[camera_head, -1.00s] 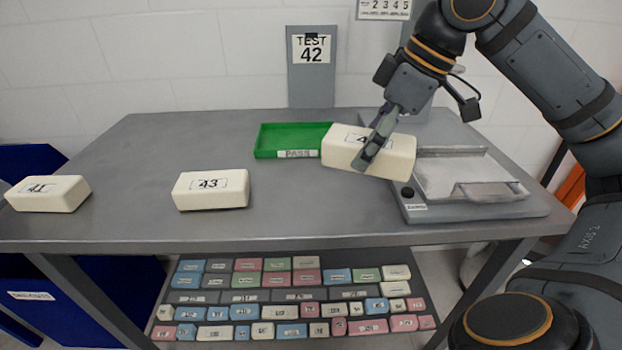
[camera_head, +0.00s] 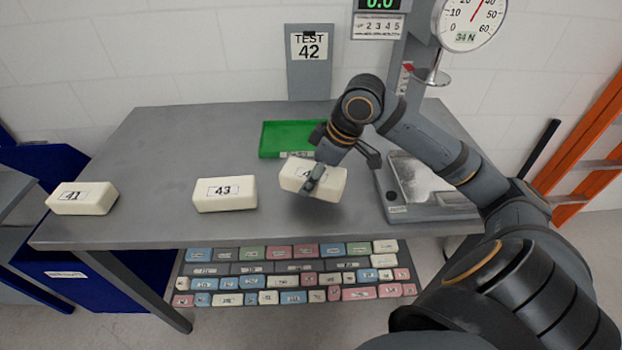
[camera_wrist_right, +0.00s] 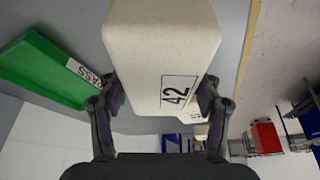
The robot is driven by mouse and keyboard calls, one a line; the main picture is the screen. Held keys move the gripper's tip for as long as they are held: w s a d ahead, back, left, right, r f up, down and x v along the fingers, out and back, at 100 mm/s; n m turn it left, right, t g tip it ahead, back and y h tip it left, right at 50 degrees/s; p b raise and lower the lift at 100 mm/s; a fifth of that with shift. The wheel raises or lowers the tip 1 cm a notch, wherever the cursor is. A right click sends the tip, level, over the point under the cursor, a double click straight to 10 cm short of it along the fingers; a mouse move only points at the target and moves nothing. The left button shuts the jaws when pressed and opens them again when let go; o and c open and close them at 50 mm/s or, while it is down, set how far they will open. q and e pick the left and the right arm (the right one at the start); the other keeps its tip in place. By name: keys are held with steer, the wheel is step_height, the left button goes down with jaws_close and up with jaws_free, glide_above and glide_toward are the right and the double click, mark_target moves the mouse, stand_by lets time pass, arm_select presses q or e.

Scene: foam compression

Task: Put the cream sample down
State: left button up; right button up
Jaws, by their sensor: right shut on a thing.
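My right gripper (camera_head: 316,178) is shut on a cream block (camera_head: 330,187). Its label reads 42 in the right wrist view (camera_wrist_right: 160,50), where a finger presses on either side. In the head view the block is just in front of the green PASS tray, over the grey table (camera_head: 270,225). A shadow shows below it, and it seems a little above the top. Cream block 43 (camera_head: 240,200) lies to its left, and cream block 41 (camera_head: 98,203) lies at the far left. My left gripper is not in view.
The green tray (camera_head: 272,140) looks empty; it also shows in the right wrist view (camera_wrist_right: 45,75). A test press with a flat plate (camera_head: 425,180) and a dial gauge (camera_head: 468,22) stands at right. A sign (camera_head: 309,60) reads TEST 42. Shelf blocks (camera_head: 290,268) lie below. Table between blocks 41 and 43 is clear.

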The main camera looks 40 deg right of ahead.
steer(key=shift+w+a+f, duration=0.15)
steer(key=shift+f, duration=0.05)
steer(key=shift+w+f, duration=0.1)
steer(key=shift+f, duration=1.55)
steer(key=shift+f, duration=0.15)
steer(key=o, duration=0.8)
